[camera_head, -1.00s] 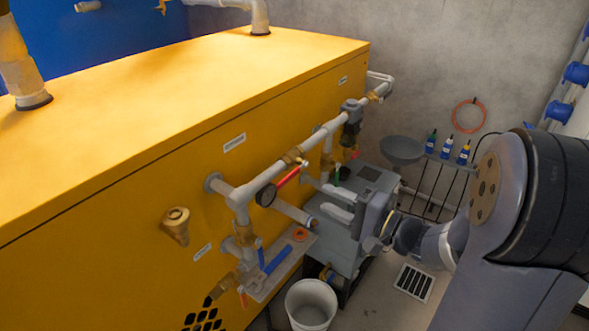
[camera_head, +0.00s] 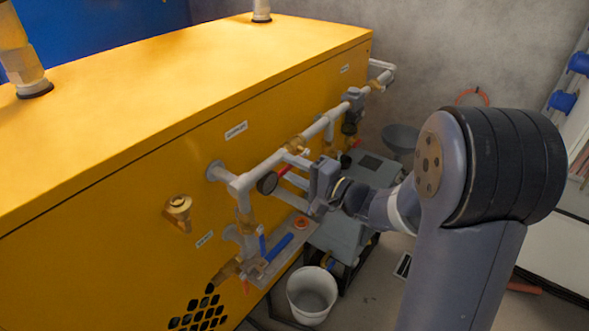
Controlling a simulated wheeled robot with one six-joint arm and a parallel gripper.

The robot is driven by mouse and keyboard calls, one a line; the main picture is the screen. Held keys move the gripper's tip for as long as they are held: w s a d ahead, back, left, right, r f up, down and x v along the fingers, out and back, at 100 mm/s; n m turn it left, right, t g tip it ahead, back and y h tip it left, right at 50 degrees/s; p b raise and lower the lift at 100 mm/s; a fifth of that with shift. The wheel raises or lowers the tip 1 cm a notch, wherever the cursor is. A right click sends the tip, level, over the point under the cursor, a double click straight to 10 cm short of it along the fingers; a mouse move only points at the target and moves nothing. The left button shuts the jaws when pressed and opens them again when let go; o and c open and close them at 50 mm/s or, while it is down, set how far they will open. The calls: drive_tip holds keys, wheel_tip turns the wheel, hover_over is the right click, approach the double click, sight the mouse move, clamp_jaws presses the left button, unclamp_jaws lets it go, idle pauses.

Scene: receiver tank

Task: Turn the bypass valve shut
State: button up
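A valve with a red lever (camera_head: 284,171) sits on the grey upper pipe, with a brass body (camera_head: 297,143). No readable label tells me whether it is the bypass valve. A second valve with a blue lever (camera_head: 279,247) is lower, near the grey bracket. My gripper (camera_head: 291,170) is open, its two pale fingers one above the other and pointing left towards the panel. The red lever shows between the fingertips in the picture. Part of the lever is hidden by the gripper, and I cannot tell whether the fingers touch it.
A round black gauge (camera_head: 267,183) hangs close left of the fingertips. The yellow tank housing (camera_head: 120,170) stands behind the pipes. A white bucket (camera_head: 311,296) is on the floor below. A grey machine (camera_head: 342,232) stands under my gripper.

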clamp_jaws()
idle(0.3)
idle(0.3)
